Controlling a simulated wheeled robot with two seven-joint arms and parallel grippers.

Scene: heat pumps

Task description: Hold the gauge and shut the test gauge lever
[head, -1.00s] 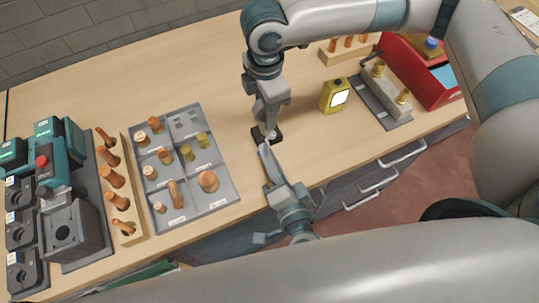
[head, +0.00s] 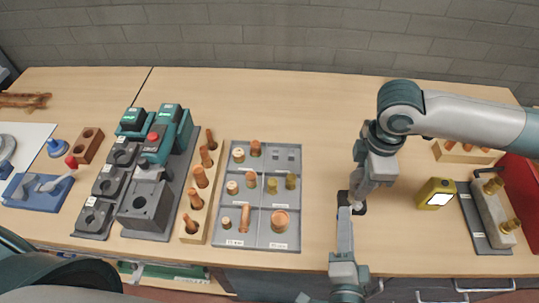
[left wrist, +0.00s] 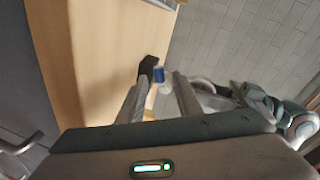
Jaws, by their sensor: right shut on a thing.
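The gauge (head: 350,203) looks like a small dark block on the bench, mostly hidden by my right gripper (head: 357,199), which comes down from above and is shut on it. My left gripper (head: 344,212) reaches up from the bench's front edge, with its fingertips close to the gauge. In the left wrist view its two fingers (left wrist: 160,90) stand apart with a gap between them. A small blue-capped piece (left wrist: 159,75) with a pale body shows at that gap, beside a black block (left wrist: 148,68). I cannot tell whether the blue piece is the lever or whether a finger touches it.
A grey sorting tray (head: 262,208) with copper and brass fittings lies left of the grippers. A yellow meter (head: 437,193) and a grey block with brass fittings (head: 495,212) stand to the right. Free bench lies behind the grippers.

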